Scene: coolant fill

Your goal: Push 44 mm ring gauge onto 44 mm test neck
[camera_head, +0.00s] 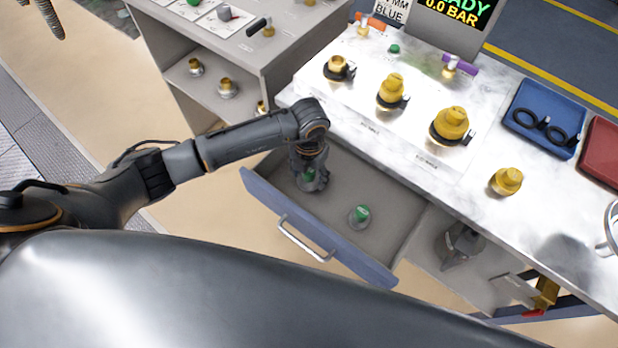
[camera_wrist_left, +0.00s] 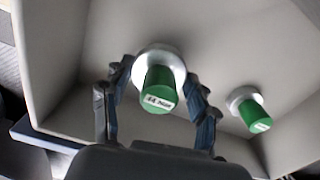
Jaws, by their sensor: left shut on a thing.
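My left gripper (camera_head: 310,178) reaches down into the open drawer. It is shut on a green-topped gauge with a pale metal base (camera_wrist_left: 160,84), whose label starts with "44"; the rest is hard to read. In the left wrist view the fingers (camera_wrist_left: 158,108) stand on both sides of it, and it seems still at the drawer floor. A second green-topped gauge (camera_head: 360,214) stands free in the drawer, to the right. Several brass necks, one of them large (camera_head: 452,122), stand on the white bench top; I cannot tell which is 44 mm. My right gripper is not in view.
The drawer front (camera_head: 318,228) with its handle juts out below the bench. A blue tray (camera_head: 545,110) holds black rings, beside a red tray (camera_head: 603,150). A lone brass piece (camera_head: 507,181) stands near the bench's front edge. A grey cabinet (camera_head: 265,55) is at left.

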